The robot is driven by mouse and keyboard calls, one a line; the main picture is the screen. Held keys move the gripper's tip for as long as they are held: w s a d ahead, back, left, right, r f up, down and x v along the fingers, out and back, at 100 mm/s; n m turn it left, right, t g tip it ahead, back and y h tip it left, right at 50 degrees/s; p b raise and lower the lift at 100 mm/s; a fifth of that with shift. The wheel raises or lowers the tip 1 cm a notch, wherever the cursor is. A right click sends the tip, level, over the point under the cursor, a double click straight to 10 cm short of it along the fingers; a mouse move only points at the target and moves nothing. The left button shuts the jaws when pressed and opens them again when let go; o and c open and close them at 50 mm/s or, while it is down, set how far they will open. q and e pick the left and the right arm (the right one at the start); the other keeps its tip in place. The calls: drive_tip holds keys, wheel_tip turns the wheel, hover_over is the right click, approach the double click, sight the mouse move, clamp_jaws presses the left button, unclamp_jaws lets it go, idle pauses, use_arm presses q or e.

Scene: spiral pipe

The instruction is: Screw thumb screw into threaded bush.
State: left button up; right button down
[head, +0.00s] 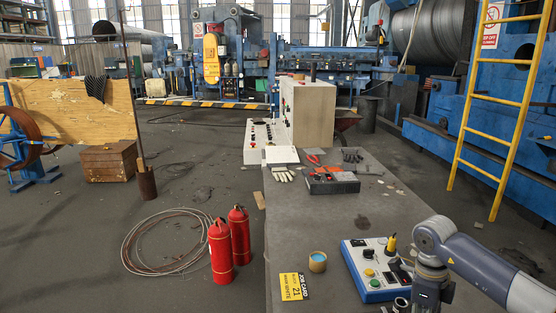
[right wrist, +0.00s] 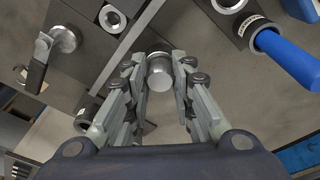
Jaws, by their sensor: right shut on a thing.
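My right gripper (right wrist: 160,85) is shut on a grey metal cylindrical piece with a round end, which looks like the thumb screw (right wrist: 158,74). A round metal bush with a dark bore (right wrist: 112,19) sits in a dark block just beyond the fingers, up and to the left, apart from the held piece. I cannot tell whether its bore is threaded, nor if it is the task's bush. A similar ring (right wrist: 228,4) shows at the top right. In the head view my right gripper (head: 428,305) is low at the bottom edge, its fingertips largely cut off. My left gripper is out of view.
A metal knob with a dark lever (right wrist: 62,42) is at left, and a blue handle (right wrist: 285,55) at right, in the wrist view. A blue control box (head: 370,275), a small pot (head: 318,264) and a yellow job card (head: 293,287) lie on the grey bench (head: 345,215).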

drive_tip(key=m, duration=0.2)
drive_tip(key=m+p, duration=0.1)
drive_tip(key=m, duration=0.2)
drive_tip(key=shift+d+g+y, duration=0.15)
drive_tip(key=shift+g+y, duration=0.15)
drive_tip(key=shift+f+m+p, duration=0.1)
drive_tip(key=shift+m+p, duration=0.25)
drive_tip(key=shift+m, duration=0.75)
drive_tip(key=c, duration=1.6)
unclamp_jaws()
drive_tip(key=shift+o, duration=0.2)
drive_tip(key=shift+w, duration=0.1)
